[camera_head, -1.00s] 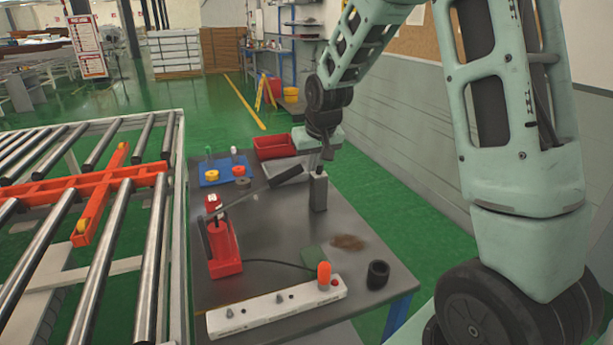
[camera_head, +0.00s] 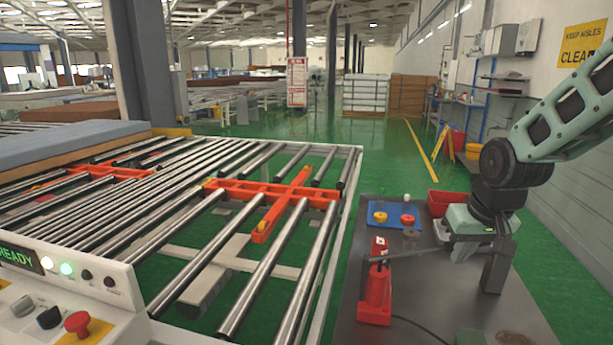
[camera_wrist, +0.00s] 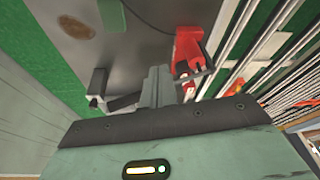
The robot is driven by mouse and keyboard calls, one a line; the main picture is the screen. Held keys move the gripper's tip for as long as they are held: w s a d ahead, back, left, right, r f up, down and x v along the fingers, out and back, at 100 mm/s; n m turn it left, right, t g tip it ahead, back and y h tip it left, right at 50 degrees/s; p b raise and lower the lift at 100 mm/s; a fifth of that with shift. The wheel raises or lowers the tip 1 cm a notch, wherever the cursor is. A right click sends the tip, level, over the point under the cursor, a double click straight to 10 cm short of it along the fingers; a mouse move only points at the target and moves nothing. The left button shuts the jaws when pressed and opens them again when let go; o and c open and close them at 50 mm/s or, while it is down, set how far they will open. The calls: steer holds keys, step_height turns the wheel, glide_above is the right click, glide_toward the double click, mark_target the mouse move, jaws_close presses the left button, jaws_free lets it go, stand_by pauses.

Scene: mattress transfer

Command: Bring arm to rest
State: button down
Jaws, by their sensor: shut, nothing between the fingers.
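My gripper (camera_wrist: 156,84) is shut and empty in the wrist view, with its two fingers together and pointing toward the grey tabletop. In the head view my gripper's pale green body (camera_head: 466,220) is at the right, above the work table (camera_head: 345,318). Its fingers are hard to make out there. A grey upright block (camera_head: 495,270) is close to it; the block also shows left of the fingers in the wrist view (camera_wrist: 98,82). A thin grey bar runs from near the block to the red tool (camera_head: 376,290). I cannot tell whether the gripper touches the bar.
A blue tray (camera_head: 383,207) with small yellow and red parts and a red bin (camera_head: 440,200) are on the table's far side. The roller conveyor (camera_head: 260,230) fills the left. A control panel (camera_head: 70,290) is front left. The wall is close at the right.

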steer(key=s+a+n+g, duration=0.1)
steer(key=s+a+n, duration=0.2)
steer(key=s+a, duration=0.65)
steer(key=s+a+n+g, duration=0.1)
steer(key=s+a+n, duration=0.1)
steer(key=s, duration=0.6)
steer(key=s+a+n+g, duration=0.1)
steer(key=s+a+n, duration=0.2)
steer(key=s+a, duration=0.2)
steer(key=s, duration=0.3)
steer(key=shift+s+f, duration=0.3)
